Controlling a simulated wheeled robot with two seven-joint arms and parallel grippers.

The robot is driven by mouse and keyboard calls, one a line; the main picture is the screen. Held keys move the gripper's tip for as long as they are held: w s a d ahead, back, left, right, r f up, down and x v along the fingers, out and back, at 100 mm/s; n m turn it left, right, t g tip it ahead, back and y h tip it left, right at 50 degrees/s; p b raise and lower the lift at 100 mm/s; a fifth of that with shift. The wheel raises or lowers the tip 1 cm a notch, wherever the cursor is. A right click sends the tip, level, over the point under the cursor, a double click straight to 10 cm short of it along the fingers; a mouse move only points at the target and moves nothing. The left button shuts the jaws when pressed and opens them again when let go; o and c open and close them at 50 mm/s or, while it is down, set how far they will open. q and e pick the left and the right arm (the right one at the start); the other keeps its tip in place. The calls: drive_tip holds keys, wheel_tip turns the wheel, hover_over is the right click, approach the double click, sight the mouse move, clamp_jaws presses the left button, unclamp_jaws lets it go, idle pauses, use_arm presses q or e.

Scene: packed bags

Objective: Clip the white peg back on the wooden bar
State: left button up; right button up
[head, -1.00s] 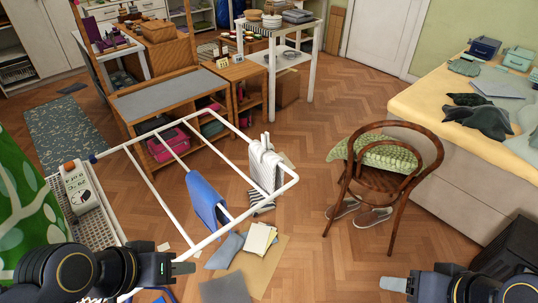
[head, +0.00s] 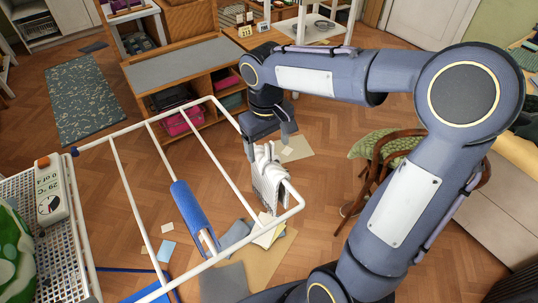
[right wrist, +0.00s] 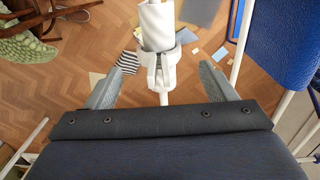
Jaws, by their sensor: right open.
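In the right wrist view a white peg (right wrist: 160,72) stands between my right gripper's two fingers (right wrist: 160,88), apart from both. It appears to be on a white rail, against a white cloth (right wrist: 157,25). In the head view the right gripper (head: 268,146) is open above the striped white cloth (head: 270,178), which hangs at the far right end of the white drying rack (head: 118,172). The peg is hard to pick out there. The rack's bars look white, and I cannot make out a wooden bar. My left gripper is out of view.
A blue cloth (head: 191,207) hangs on the rack's middle. A remote-like white device (head: 50,190) sits at the left. A wooden chair (head: 385,150) with a green cover stands at the right, partly behind my arm. Papers and cloths lie on the floor below the rack.

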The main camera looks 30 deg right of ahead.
sight(270, 155)
wheel_tip(270, 155, down, 4)
drive_tip(key=shift+s+d, duration=0.1)
drive_tip(key=shift+d, duration=0.05)
drive_tip(key=c, duration=1.1)
